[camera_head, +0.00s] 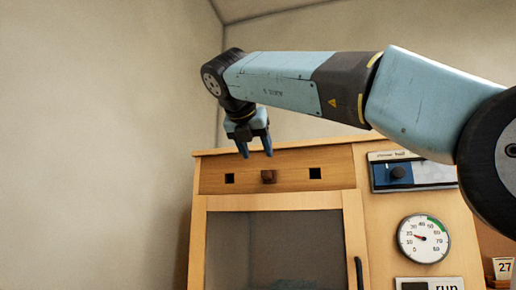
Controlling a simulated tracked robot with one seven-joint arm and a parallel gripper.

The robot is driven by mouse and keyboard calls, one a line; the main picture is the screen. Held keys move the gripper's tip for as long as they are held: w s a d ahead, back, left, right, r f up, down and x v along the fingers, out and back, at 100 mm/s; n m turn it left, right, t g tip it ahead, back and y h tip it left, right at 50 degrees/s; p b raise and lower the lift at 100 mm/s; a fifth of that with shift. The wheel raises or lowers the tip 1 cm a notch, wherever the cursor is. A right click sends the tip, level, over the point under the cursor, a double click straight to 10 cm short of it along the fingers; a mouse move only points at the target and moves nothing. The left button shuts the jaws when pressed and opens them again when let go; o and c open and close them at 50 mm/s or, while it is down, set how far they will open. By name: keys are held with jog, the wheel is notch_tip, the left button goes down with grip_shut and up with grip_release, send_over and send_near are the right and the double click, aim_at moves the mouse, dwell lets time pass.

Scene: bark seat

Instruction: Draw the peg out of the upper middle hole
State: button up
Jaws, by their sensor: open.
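Below the panel is a dark glass door (275,245) with a black handle (359,272). A dial gauge (424,239), a blue knob panel (413,173) and a "run" label (446,286) are at the right. My arm spans the upper right. Plain wall lies left.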

aim_at(266, 179)
jog(key=shift+x, duration=5.45)
jog(key=c, duration=0.9)
jog(key=shift+s+a, duration=0.6)
jog(key=shift+s, duration=1)
jog(key=shift+s+a, duration=0.55)
jog(key=shift+s, duration=1.05)
jog(key=shift+s+a, duration=0.6)
jog(key=shift+s, duration=1)
jog(key=shift+c, duration=0.2)
